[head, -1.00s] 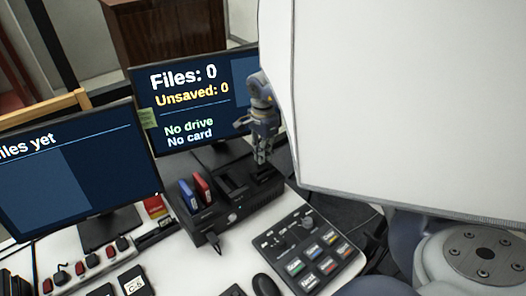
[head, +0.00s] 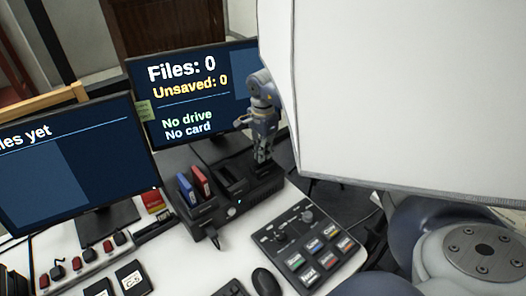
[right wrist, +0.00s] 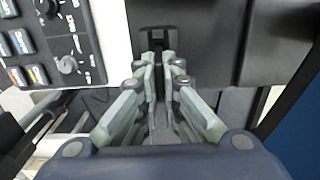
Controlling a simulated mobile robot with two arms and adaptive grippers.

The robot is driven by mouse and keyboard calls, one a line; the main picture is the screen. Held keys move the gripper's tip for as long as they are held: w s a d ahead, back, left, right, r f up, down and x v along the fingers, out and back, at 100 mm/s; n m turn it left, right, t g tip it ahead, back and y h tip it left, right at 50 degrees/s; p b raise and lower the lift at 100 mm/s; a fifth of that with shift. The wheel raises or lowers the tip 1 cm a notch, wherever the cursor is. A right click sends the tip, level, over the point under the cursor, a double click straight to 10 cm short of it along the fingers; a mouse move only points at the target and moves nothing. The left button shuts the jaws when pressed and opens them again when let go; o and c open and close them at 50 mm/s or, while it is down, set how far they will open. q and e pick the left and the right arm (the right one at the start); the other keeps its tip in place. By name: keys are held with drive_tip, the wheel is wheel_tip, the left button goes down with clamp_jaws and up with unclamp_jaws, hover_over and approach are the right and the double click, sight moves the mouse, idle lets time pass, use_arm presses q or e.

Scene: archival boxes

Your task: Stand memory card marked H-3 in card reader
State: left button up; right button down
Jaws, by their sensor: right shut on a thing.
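A black desktop dock (head: 235,208) stands on the white desk below the right-hand screen. A blue piece (head: 187,190) and a red piece (head: 201,181) stand upright in its left part. My right gripper (head: 262,157) points down over the dock's right part. In the right wrist view its fingers (right wrist: 159,62) are closed on a small dark thing (right wrist: 155,40), probably the memory card. No H-3 mark can be read, and whether it touches the slot is unclear. The right-hand screen (head: 190,98) reads "No drive" and "No card". My left gripper is not in view.
A control panel (head: 311,247) with knobs and coloured buttons stands right of the dock. A mouse (head: 266,282) and black cards, one marked C-5 (head: 133,279), lie in front. A large white panel blocks the upper right. A second screen (head: 70,160) stands at left.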

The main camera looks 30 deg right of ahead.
drive_tip(key=shift+f+b, duration=0.55)
drive_tip(key=shift+f, duration=0.3)
drive_tip(key=c, duration=1.7)
unclamp_jaws()
wheel_tip(320, 180, up, 8)
drive_tip(key=shift+f, duration=0.25)
